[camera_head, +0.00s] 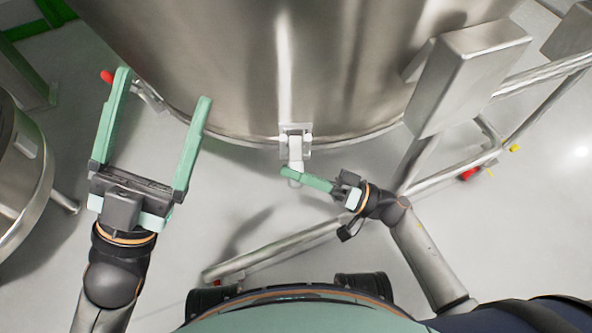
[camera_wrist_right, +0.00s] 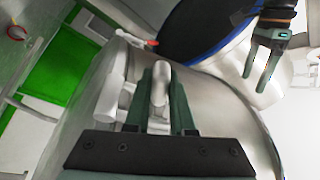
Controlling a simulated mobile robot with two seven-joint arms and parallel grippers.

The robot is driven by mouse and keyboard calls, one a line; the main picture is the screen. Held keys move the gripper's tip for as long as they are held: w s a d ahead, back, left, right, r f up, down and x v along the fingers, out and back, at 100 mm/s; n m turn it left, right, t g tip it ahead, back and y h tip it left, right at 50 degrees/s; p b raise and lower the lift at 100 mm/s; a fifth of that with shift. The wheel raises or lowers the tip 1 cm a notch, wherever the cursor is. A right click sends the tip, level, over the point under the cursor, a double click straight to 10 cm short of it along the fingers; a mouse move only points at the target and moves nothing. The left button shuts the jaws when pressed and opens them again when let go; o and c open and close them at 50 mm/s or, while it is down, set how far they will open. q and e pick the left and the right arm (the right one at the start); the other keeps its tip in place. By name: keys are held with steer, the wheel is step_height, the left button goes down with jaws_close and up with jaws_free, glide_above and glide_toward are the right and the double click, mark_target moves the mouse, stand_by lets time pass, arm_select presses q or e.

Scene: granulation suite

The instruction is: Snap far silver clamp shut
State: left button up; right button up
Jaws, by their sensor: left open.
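A silver clamp (camera_head: 295,140) sits on the lower rim of the big steel vessel, with its pale lever hanging down. My right gripper (camera_head: 288,172) is at that lever. In the right wrist view its two green fingers (camera_wrist_right: 163,95) stand close on either side of a silver lever (camera_wrist_right: 160,85) and look shut on it. Another silver clamp part with a red tip (camera_head: 107,77) shows on the vessel's left side, partly behind my left gripper's finger. My left gripper (camera_head: 163,85) is open and empty, in front of the vessel's left side; it also shows in the right wrist view (camera_wrist_right: 262,65).
The steel vessel (camera_head: 230,60) fills the top middle. A steel box (camera_head: 465,75) and a tube frame (camera_head: 455,175) stand at the right, and a frame tube runs below the vessel. Another round steel vessel (camera_head: 25,190) is at the left edge. Pale floor lies between.

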jaws_close()
stand_by(0.9)
